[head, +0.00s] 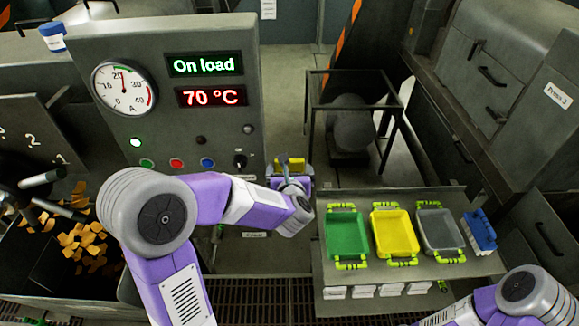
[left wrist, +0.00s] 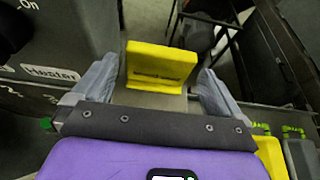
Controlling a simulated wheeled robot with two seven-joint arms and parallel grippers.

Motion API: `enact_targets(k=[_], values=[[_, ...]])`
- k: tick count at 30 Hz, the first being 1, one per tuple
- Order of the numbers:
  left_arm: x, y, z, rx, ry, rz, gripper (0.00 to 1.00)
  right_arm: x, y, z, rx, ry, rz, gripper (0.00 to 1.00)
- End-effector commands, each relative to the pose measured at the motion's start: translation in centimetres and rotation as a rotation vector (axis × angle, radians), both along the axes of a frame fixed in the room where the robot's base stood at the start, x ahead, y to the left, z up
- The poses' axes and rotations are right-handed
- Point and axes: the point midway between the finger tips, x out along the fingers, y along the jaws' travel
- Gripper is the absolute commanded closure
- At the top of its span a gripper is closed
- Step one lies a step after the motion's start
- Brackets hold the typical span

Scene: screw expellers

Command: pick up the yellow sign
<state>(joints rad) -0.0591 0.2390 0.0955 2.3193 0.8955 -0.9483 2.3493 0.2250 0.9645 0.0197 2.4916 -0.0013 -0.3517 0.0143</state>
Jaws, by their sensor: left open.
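The yellow sign (left wrist: 160,62) stands upright in the left wrist view, with a line of dark lettering too small to read surely. In the head view it shows as a small yellow patch (head: 291,163) just beyond my left gripper (head: 292,176), beside the control panel. My left gripper is open, with one grey finger at each side of the sign in the left wrist view. I cannot tell whether either finger touches it. The sign's lower part rests on or in front of a grey surface. My right arm shows at the lower right of the head view; its gripper is out of view.
The control panel (head: 165,100) with gauge and displays stands left of the sign. A side table (head: 325,272) at right holds green (head: 347,236), yellow (head: 395,232) and grey (head: 439,230) trays and a blue item (head: 480,231). A dark frame (head: 352,110) stands behind.

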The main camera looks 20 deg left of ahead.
Motion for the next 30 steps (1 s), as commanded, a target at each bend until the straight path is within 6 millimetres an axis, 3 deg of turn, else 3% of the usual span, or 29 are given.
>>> enact_targets(k=[7, 16, 17, 23, 30], values=[[3.0, 1.7, -1.0, 0.0, 0.002, 0.001, 0.0, 0.1, 0.0, 1.2, 0.0, -0.001, 0.0, 0.16], [3.6, 1.9, -1.4, 0.001, 0.002, -0.002, 0.0, 0.0, 0.0, 1.2, 0.0, -0.001, 0.0, 0.16], [3.6, 1.9, -1.4, 0.001, 0.002, -0.002, 0.02, 0.0, 0.0, 1.2, 0.0, -0.001, 0.0, 0.16], [3.5, 1.9, -1.4, 0.002, 0.002, -0.002, 0.32, 0.0, 0.0, 1.2, 0.0, -0.001, 0.0, 0.16], [3.5, 1.9, -1.3, 0.002, 0.002, -0.002, 0.35, 0.0, 0.0, 1.2, 0.0, -0.001, 0.0, 0.16]])
